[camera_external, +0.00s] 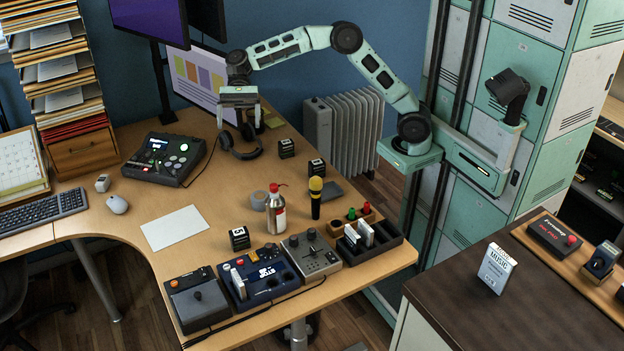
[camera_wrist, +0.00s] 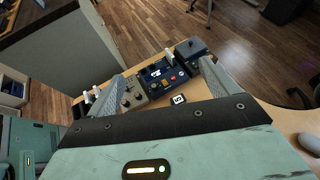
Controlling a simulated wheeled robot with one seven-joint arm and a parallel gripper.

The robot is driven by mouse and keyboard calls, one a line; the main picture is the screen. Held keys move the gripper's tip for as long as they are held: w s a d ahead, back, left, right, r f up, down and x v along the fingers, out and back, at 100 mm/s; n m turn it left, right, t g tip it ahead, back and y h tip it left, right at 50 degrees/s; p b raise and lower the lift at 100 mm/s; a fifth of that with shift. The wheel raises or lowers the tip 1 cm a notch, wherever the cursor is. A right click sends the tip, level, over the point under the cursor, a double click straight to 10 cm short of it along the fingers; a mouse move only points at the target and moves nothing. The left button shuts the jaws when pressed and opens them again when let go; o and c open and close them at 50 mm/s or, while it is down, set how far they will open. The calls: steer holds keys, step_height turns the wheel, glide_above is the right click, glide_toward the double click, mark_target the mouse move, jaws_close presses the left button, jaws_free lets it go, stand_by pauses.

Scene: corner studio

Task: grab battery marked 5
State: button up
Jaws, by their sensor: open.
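Three small black block-shaped batteries with white labels are on the wooden desk (camera_external: 140,215). One battery (camera_external: 239,238) stands near the front by the control boxes, a second (camera_external: 286,148) near the headphones and a third (camera_external: 317,168) to its right. Their markings are too small to read in the external view. In the wrist view one battery (camera_wrist: 179,100) shows a white label that may read 5; it appears to be the front one.
Control boxes (camera_external: 263,274) line the front edge. A red-capped bottle (camera_external: 276,212), a yellow-topped microphone (camera_external: 315,198) and a black tray (camera_external: 387,240) stand to the right. Headphones (camera_external: 242,150) lie below my gripper, beside a monitor (camera_external: 200,82). White paper (camera_external: 174,228) lies left of the front battery.

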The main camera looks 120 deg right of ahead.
steer(key=d+m+t, duration=0.1)
steer(key=d+m, duration=0.1)
steer(key=d, duration=0.3)
glide_toward(239, 240)
steer(key=shift+n, duration=0.3)
steer(key=p+x, duration=0.1)
steer(key=x, duration=0.8)
steer(key=shift+w+a+f, duration=0.1)
steer(key=shift+w+a, duration=0.1)
steer(key=shift+a, duration=0.05)
steer(key=c, duration=1.2)
